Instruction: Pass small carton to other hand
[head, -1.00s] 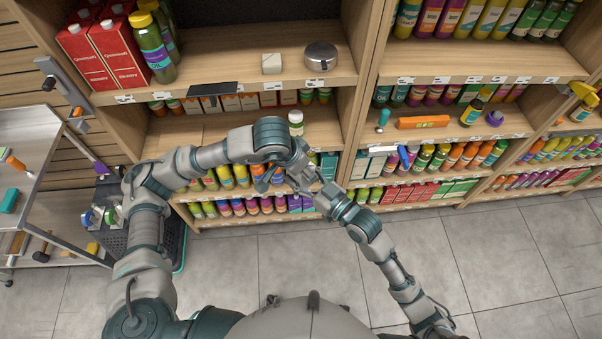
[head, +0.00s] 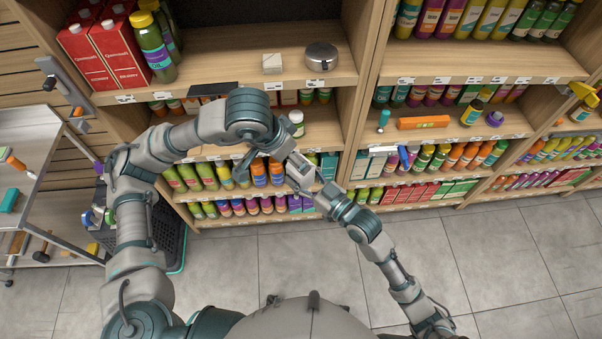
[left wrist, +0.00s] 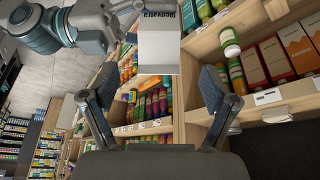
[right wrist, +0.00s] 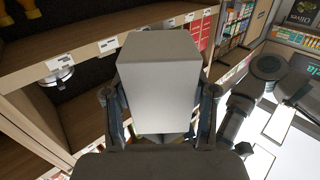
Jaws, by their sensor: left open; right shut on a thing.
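In the head view my right gripper (head: 298,172) is in front of the shelves, and the carton is hard to make out there. In the left wrist view the carton (left wrist: 158,50) is ahead of my open, empty left gripper (left wrist: 160,88), apart from its fingers. In the head view my left gripper (head: 244,166) is just left of the right one, partly hidden by its arm.
Shelves of bottles stand close behind both grippers. A small pale box (head: 272,64) and a round metal tin (head: 321,56) sit on the upper shelf. A white-capped bottle (head: 296,122) stands just above my grippers. A metal cart (head: 40,150) is at left; the floor (head: 480,260) is clear.

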